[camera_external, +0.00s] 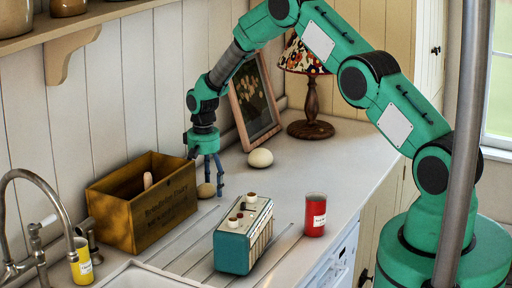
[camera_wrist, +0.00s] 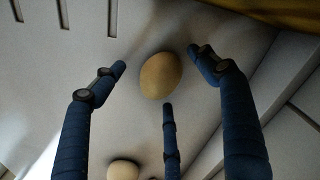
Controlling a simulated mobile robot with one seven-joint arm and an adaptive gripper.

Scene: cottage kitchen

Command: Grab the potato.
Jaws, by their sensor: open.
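A small tan potato (camera_external: 205,190) lies on the countertop, just right of the wooden box. In the wrist view the potato (camera_wrist: 160,75) sits between the spread fingers, with countertop visible around it. My gripper (camera_external: 213,188) points down over the potato, its fingers reaching low beside it. In the wrist view my gripper (camera_wrist: 157,80) is open, with one finger on each side and a third below the potato in the picture. I cannot tell whether any finger touches it. A finger partly covers the potato in the external view.
The wooden box (camera_external: 165,212), holding a pale upright item, stands close left. A larger pale egg-shaped object (camera_external: 260,158) lies behind right and shows in the wrist view (camera_wrist: 123,171). A picture frame (camera_external: 254,105), lamp (camera_external: 311,100), teal radio (camera_external: 234,252) and red can (camera_external: 315,215) stand around.

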